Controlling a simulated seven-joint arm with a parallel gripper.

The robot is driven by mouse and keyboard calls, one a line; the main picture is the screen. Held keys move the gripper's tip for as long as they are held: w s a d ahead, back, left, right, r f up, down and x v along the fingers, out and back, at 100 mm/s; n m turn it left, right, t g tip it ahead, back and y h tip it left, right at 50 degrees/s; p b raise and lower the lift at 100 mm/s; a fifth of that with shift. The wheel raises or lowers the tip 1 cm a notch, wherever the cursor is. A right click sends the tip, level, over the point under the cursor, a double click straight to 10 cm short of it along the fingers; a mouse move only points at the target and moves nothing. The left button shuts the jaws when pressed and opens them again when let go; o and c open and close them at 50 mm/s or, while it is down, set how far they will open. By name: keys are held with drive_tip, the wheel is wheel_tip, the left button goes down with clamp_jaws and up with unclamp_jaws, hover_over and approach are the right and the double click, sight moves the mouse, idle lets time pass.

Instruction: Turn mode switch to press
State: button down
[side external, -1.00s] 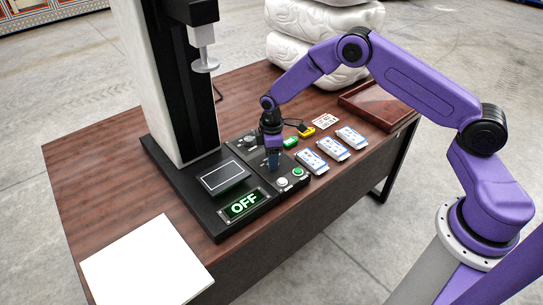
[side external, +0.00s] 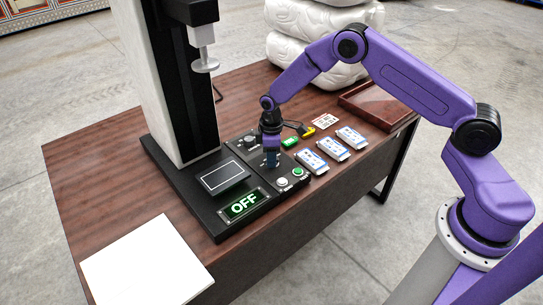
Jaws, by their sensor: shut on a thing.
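The control panel (side external: 238,149) is on the black base of a press-like machine on the brown table. My gripper (side external: 272,165) points straight down over the panel, its fingertips at the panel surface. It is shut on what seems to be the mode switch, which the fingers hide. The switch's pointing direction cannot be read. A dark knob (side external: 250,140) is on the panel behind and left of my gripper. The display (side external: 244,204) reads OFF in a green-lit frame.
A white button (side external: 282,182) and a green button (side external: 297,174) sit in front of my gripper. The machine column (side external: 160,90) rises left. A white sheet (side external: 147,264) lies front left.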

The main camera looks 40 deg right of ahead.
drive_tip(key=m, duration=0.5)
drive_tip(key=shift+m, duration=0.3)
drive_tip(key=m, duration=0.5)
drive_tip(key=shift+w+d, duration=0.1)
drive_tip(key=shift+d, duration=0.05)
drive_tip(key=m, duration=0.5)
drive_tip(key=shift+d+m, duration=0.15)
drive_tip(key=shift+m, duration=0.25)
drive_tip(key=m, duration=0.5)
drive_tip(key=shift+d+m, duration=0.15)
drive_tip(key=shift+m, duration=0.15)
drive_tip(key=c, duration=0.9)
unclamp_jaws()
drive_tip(key=shift+r, duration=0.1)
